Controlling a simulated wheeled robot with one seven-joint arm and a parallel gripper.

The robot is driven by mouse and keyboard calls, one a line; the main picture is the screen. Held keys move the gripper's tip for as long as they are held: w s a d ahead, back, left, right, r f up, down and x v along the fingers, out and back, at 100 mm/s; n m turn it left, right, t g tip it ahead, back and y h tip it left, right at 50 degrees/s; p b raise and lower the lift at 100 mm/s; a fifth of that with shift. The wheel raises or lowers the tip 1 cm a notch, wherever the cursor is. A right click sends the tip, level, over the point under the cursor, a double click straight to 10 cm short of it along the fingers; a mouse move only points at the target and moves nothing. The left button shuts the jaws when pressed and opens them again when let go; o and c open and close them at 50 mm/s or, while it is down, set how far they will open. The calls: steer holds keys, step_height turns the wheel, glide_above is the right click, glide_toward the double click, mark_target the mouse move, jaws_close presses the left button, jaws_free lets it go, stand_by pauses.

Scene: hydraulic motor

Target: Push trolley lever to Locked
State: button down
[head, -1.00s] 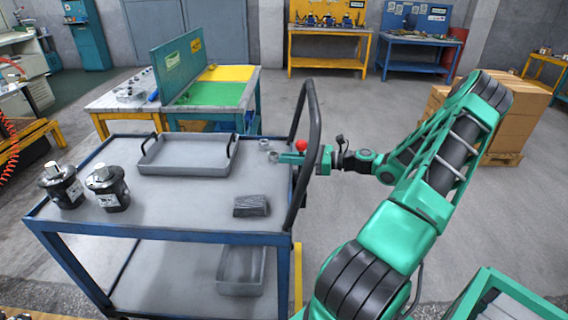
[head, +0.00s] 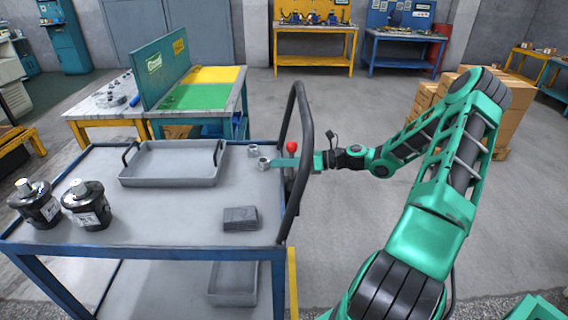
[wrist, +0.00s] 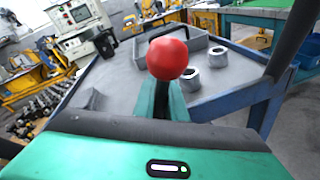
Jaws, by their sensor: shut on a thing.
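The trolley (head: 170,238) is a blue-framed cart with a grey top and a black curved handle (head: 305,125) at its right end. The lever's red ball knob (head: 292,146) stands beside that handle. In the wrist view the red knob (wrist: 167,59) sits just beyond my fingertips, and the lever's stem below it is hidden by the fingers. My gripper (head: 287,162) reaches in from the right, level with the knob. In the wrist view my gripper's green fingers (wrist: 162,100) are close together around the spot below the knob.
A workbench (head: 160,115) stands behind. Cardboard boxes (head: 515,120) are at the right. Open floor lies behind my arm.

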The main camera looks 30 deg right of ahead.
steer(key=shift+w+d, duration=0.2)
steer(key=shift+d, duration=0.1)
steer(key=c, duration=1.8)
jaws_free()
steer(key=shift+w, duration=0.1)
steer(key=shift+a, duration=0.1)
steer(key=v, duration=1.1)
steer(key=shift+a+f, duration=0.15)
